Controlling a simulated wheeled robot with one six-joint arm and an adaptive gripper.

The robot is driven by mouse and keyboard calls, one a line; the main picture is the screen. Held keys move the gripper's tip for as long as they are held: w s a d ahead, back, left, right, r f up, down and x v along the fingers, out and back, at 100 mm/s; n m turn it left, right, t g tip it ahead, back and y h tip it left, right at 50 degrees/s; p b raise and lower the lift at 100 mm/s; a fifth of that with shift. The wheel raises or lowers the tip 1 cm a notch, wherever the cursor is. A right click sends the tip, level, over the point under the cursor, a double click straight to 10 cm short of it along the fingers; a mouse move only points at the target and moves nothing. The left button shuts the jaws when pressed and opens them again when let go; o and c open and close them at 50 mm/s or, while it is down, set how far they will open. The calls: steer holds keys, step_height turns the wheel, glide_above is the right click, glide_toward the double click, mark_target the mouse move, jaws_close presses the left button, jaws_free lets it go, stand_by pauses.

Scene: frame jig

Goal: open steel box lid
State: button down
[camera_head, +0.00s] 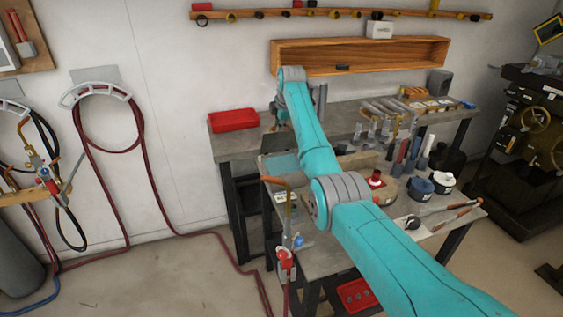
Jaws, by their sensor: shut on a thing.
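The steel box (284,164) sits at the left end of the near workbench and looks like a small grey-green box, partly hidden by my arm. A dark panel at its back edge, which looks like the lid (275,143), appears raised. My gripper (282,125) is at the far end of my teal arm, pointing down at the top of this panel. It looks shut on the lid's edge. The fingertips are small and partly hidden, so the exact contact is not clear.
A red case (233,120) lies on the rear bench, left of my gripper. Clamps, cylinders and round tins (421,188) crowd the benches to the right of my arm. A wooden shelf (360,55) hangs on the wall behind. A torch with a red hose (285,258) hangs at the front.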

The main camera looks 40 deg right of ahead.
steer(key=shift+w+r, duration=0.1)
steer(key=shift+w+d+r, duration=0.1)
steer(key=shift+w+d, duration=0.1)
steer(key=shift+w, duration=0.4)
steer(key=shift+w+d, duration=0.15)
steer(key=shift+w, duration=0.4)
steer(key=shift+w, duration=0.1)
